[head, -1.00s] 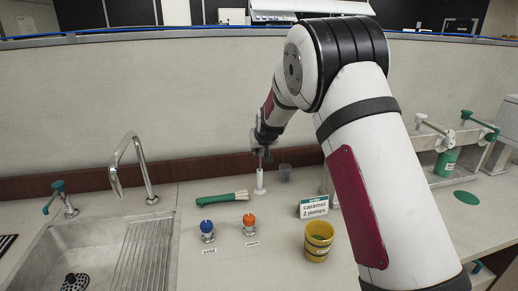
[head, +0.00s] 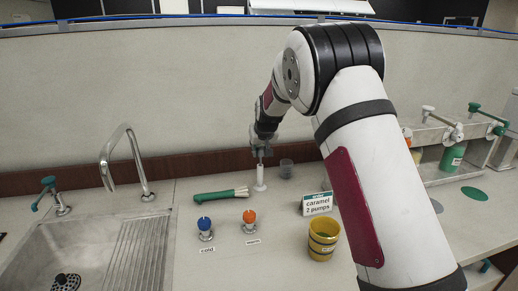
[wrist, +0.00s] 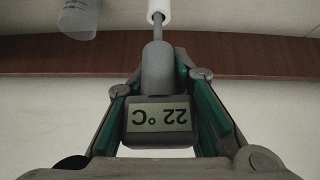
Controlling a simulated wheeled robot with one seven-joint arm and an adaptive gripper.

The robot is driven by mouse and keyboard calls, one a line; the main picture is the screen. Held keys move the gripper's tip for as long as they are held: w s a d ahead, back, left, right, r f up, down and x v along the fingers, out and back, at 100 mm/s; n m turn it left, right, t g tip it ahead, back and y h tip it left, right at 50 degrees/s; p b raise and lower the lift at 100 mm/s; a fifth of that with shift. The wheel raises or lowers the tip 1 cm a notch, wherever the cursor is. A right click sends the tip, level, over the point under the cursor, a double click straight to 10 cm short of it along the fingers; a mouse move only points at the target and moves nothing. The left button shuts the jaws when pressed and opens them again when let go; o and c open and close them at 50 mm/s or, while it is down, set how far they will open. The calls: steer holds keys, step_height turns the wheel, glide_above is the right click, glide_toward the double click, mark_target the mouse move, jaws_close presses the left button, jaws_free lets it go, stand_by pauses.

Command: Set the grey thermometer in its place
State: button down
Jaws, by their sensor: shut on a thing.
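The grey thermometer (wrist: 157,72) is held between the green-padded fingers of my gripper (wrist: 160,112) in the wrist view. Its display reads 22 °C, upside down in that view. Its thin probe runs to the top of a white tube (wrist: 158,12). In the head view the white upright holder (head: 260,178) stands on the counter near the back wall, directly below my gripper (head: 261,152). The probe lines up with the holder's top and appears to enter it; how deep is hidden. The thermometer's body stands above the holder.
The sink (head: 95,250) is at left.

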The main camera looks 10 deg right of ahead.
steer(key=shift+g, duration=0.7)
steer(key=shift+s+b+x, duration=0.15)
steer(key=shift+b+x, duration=0.7)
steer(key=shift+x, duration=0.2)
steer(key=shift+s+b+x, duration=0.15)
steer(key=shift+b+x, duration=0.7)
steer(key=shift+x, duration=0.15)
steer(key=c, duration=1.3)
jaws_free()
steer(key=shift+f, duration=0.15)
step_height(320, 180, up, 10)
glide_above(259, 155)
steer(key=s, duration=0.2)
steer(key=shift+s+d, duration=0.15)
steer(key=shift+d, duration=0.25)
